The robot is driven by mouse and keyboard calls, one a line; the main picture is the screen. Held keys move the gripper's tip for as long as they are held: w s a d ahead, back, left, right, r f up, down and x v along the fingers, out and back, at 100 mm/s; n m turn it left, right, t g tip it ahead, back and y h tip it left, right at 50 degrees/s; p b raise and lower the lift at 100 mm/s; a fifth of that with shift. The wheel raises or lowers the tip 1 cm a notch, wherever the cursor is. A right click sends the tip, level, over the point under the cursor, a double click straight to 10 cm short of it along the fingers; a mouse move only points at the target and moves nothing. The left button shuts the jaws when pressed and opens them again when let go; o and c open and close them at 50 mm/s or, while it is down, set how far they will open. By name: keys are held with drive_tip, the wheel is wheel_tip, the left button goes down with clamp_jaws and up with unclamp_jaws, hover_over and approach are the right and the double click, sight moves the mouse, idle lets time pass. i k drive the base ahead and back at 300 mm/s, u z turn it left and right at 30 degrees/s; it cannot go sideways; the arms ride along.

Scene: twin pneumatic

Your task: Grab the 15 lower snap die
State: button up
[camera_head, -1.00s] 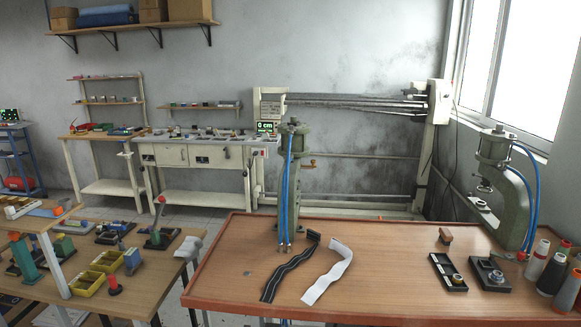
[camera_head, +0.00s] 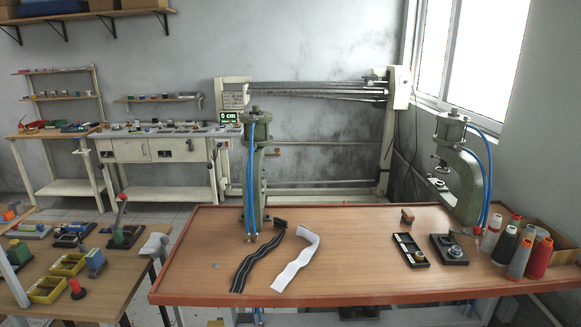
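Two dark holders lie on the right part of the brown worktable (camera_head: 345,275). The left one is a narrow black tray (camera_head: 403,243) with a small metal die (camera_head: 420,256) at its near end. The right one is a black block (camera_head: 441,241) with a round metal die (camera_head: 455,251) on it. Markings are too small to read, so I cannot tell which piece is the 15 lower snap die. A green press (camera_head: 255,170) stands at the table's back left and another green press (camera_head: 470,180) at the back right. My gripper is not in view.
Thread cones (camera_head: 518,258) and a cardboard box (camera_head: 548,238) stand at the table's right end. A black strip (camera_head: 258,262) and a white strip (camera_head: 296,265) lie left of centre. The middle front is clear.

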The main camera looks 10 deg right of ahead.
sight(456, 249)
drive_tip(key=z, duration=1.6)
drive_tip(key=k, duration=0.1)
drive_tip(key=u, duration=3.2)
drive_tip(key=k, duration=0.6)
drive_tip(key=z, duration=0.25)
